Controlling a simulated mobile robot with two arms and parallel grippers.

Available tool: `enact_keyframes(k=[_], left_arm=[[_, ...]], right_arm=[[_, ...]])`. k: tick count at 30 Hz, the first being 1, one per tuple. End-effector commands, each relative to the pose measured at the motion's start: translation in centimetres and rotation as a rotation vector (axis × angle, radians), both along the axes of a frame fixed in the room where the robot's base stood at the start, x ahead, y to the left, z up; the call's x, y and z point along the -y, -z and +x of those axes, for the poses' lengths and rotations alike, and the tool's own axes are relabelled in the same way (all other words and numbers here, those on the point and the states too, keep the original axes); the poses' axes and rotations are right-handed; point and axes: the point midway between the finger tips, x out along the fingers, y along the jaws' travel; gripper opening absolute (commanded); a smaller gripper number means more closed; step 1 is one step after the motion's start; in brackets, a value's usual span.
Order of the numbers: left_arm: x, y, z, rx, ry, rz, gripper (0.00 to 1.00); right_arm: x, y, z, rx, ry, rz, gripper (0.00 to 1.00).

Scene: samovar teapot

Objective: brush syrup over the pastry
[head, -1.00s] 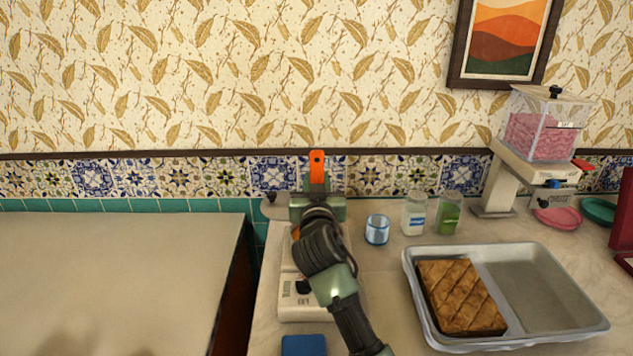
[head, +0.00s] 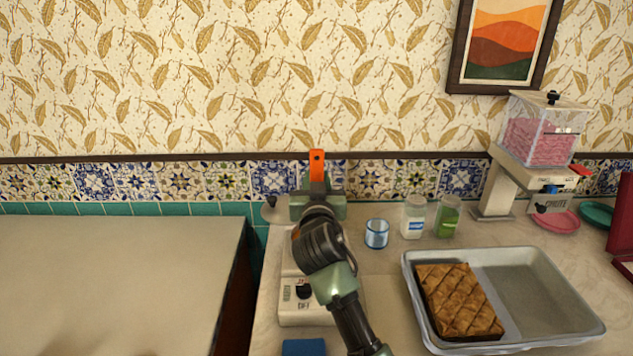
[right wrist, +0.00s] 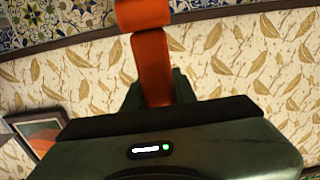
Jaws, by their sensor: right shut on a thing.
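The handle also shows in the right wrist view (right wrist: 153,60). It looks like the brush's handle, but its other end is hidden behind the gripper and arm. The golden-brown scored pastry (head: 458,300) lies in the left compartment of a metal tray (head: 545,290), to the right of and nearer than the gripper, well apart from it. No syrup can be made out. My left gripper is not in view.
A white appliance with a dial (head: 300,307) stands below my right arm, partly covered by it. A blue glass (head: 376,234), a white-filled jar (head: 414,217) and a green-filled jar (head: 448,217) stand right of the gripper. A dispenser (head: 540,140) stands at the back right.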

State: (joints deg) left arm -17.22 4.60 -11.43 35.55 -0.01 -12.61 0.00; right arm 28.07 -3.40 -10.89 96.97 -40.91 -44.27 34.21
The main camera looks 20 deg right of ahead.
Motion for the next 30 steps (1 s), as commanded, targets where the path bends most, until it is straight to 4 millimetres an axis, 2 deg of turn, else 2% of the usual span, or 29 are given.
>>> enact_keyframes(k=[1,16,30], left_arm=[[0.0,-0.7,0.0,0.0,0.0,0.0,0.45],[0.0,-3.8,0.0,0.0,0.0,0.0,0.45],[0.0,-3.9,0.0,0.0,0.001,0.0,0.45]], right_arm=[[0.0,-0.9,0.0,0.001,0.0,0.001,0.0],[0.0,-4.9,0.0,0.002,0.0,0.0,0.0],[0.0,-5.0,0.0,0.002,0.0,-0.001,0.0]])
